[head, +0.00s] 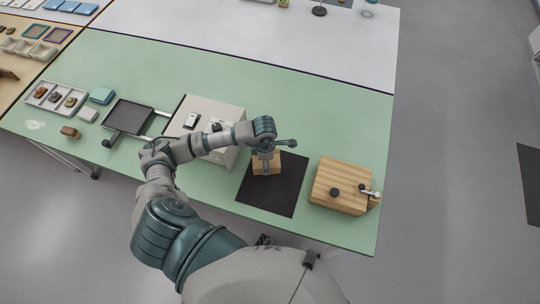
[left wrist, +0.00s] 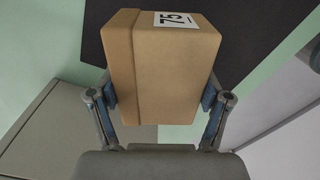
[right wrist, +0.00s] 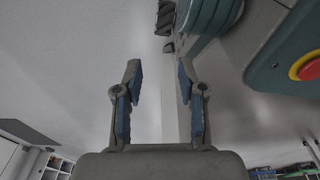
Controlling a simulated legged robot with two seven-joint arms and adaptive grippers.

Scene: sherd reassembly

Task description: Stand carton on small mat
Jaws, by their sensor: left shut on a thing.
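A brown cardboard carton (head: 267,166) with a white label reading 75 is between the fingers of my left gripper (head: 265,153). In the left wrist view the carton (left wrist: 165,75) fills the middle, with blue finger pads pressed on its two sides. The small black mat (head: 268,199) lies on the green table under and around the carton in the head view. I cannot tell whether the carton touches it. The mat also shows behind the carton in the left wrist view (left wrist: 255,35). My right gripper (right wrist: 161,85) is open and empty, away from the table.
A wooden block (head: 338,187) with a black knob and a metal handle stands right of the mat. A pale box (head: 205,115) stands left of it, partly behind my left arm. A dark tray (head: 127,116) and a compartment tray (head: 55,97) lie farther left. The table behind is clear.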

